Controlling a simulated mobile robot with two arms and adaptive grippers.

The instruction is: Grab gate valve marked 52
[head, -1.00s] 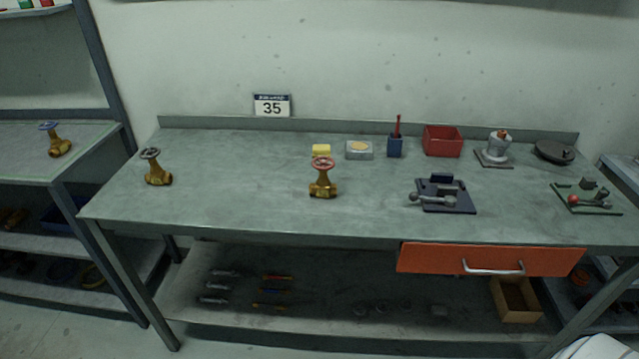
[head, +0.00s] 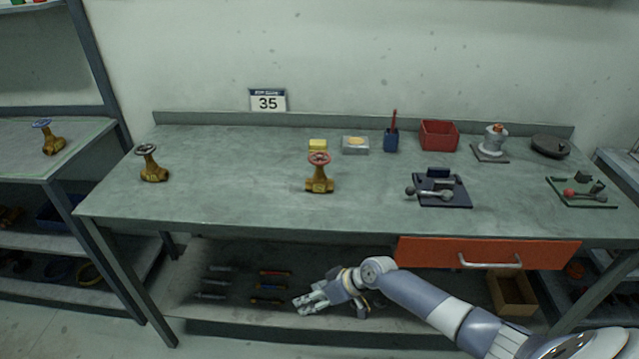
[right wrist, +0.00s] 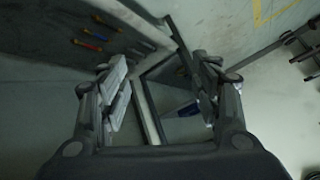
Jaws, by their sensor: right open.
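Several brass gate valves are in the head view. One with a red handwheel (head: 319,174) stands upright near the middle of the workbench. One with a dark grey handwheel (head: 150,164) stands near the bench's left end. One with a blue handwheel (head: 48,138) stands on the left side table. I cannot read a number 52 on any of them. My right gripper (head: 306,303) is in front of the bench, below its top and well below the red-wheeled valve. In the right wrist view its fingers (right wrist: 160,95) are apart with nothing held. My left gripper is not in view.
The bench (head: 240,185) carries a red bin (head: 439,135), a blue cup (head: 391,140), a yellow block (head: 318,146) and a dark fixture (head: 440,188). An orange drawer (head: 490,253) hangs under its front edge. A sign (head: 268,101) reads 35. The bench top's left-centre is clear.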

